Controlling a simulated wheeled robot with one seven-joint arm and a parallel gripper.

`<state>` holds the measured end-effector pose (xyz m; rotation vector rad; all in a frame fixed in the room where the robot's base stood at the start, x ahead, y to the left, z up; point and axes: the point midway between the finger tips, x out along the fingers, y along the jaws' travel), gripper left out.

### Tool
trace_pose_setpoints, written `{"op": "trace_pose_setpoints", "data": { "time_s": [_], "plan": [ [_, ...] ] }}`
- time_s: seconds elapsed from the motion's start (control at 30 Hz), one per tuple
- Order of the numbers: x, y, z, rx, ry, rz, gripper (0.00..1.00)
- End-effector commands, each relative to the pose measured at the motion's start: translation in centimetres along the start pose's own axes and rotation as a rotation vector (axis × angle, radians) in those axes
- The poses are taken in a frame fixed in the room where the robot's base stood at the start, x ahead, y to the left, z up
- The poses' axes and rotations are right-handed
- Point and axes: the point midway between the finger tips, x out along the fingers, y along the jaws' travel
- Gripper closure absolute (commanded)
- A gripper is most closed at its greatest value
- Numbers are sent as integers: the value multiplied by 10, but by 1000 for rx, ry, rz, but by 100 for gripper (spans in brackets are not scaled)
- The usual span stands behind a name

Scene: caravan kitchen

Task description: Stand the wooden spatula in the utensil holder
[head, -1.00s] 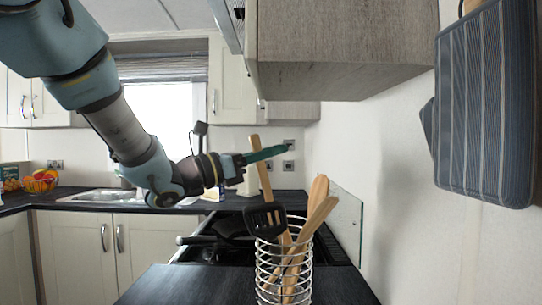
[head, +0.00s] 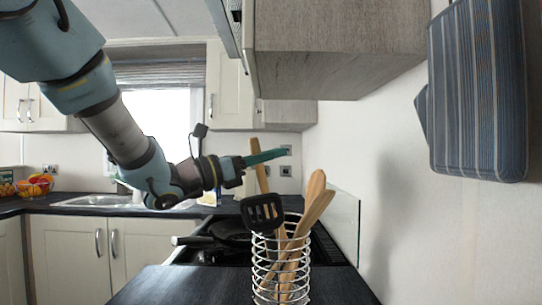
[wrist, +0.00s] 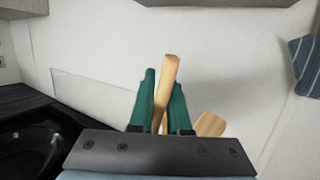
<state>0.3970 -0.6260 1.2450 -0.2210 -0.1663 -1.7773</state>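The utensil holder (head: 279,268) is a round wire basket standing on the dark counter in the head view. The wooden spatula's pale handle (head: 259,178) rises from the holder, leaning left, and passes behind a black slotted turner head. Its lower part is partly hidden, so its depth in the holder is unclear. My gripper (head: 266,157) reaches in from the left at the upper handle. In the wrist view, the handle (wrist: 168,72) lies between the green fingers (wrist: 163,110), which look closed on it.
The black turner (head: 263,213) and wooden utensils (head: 316,190) also stand in the holder. Behind it is a hob with a dark pan (head: 230,232). A wall cabinet (head: 330,50) hangs above, and striped cloth (head: 480,95) hangs at right. The counter left of the holder is clear.

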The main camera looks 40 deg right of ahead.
Motion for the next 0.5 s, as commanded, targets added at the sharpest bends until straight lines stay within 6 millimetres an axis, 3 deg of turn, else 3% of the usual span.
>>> {"op": "trace_pose_setpoints", "data": {
  "time_s": [0.03,0.3,0.5],
  "plan": [
    [0,0,0,-1,0,-1,79],
    [0,0,0,1,0,0,51],
    [0,0,0,1,0,0,51]
  ]
}}
